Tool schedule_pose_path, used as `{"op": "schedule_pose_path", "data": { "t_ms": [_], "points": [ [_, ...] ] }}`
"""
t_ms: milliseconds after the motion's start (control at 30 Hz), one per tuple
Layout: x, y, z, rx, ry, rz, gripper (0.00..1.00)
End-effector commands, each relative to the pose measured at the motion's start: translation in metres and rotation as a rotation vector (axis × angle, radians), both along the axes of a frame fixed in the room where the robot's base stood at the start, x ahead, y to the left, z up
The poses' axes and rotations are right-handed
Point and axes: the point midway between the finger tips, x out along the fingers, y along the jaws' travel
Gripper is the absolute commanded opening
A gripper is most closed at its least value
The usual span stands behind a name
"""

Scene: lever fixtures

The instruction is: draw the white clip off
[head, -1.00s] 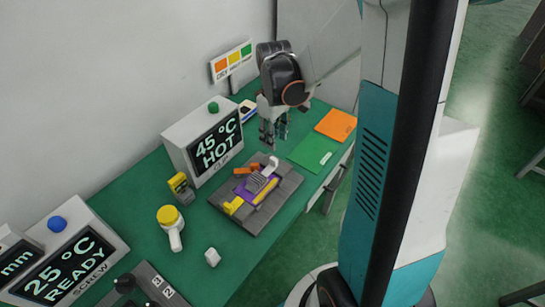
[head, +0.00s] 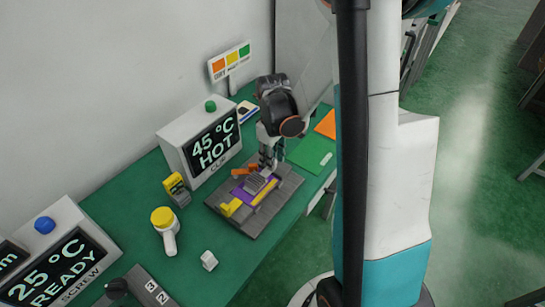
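My gripper (head: 268,160) points down at the far end of a dark grey fixture plate (head: 243,225). Its fingertips are at the spot where the white clip stood in the earlier head view. The clip is now mostly hidden by the fingers, and I cannot tell whether they touch or grip it. The plate carries a grey ribbed block (head: 255,182), a purple piece (head: 242,194), a yellow bar (head: 265,194), a yellow block (head: 230,207) and an orange part (head: 241,171). A box (head: 203,143) beside it reads 45 °C HOT, with a partly legible label below.
A second box (head: 65,255) reads 25 °C READY, SCREW.

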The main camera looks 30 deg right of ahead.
Motion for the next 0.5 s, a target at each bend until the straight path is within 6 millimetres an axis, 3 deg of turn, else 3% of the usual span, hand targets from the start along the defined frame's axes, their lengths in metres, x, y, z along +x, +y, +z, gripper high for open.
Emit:
{"op": "schedule_pose_path", "data": {
  "t_ms": [33,100,333,500],
  "points": [
    [0.000,0.000,0.000,0.000,0.000,0.000,0.13],
    [0.000,0.000,0.000,0.000,0.000,0.000,0.00],
    [0.001,-0.002,0.000,0.000,0.000,-0.001,0.00],
    [0.009,-0.024,0.000,0.000,0.000,-0.004,0.00]
  ]
}}
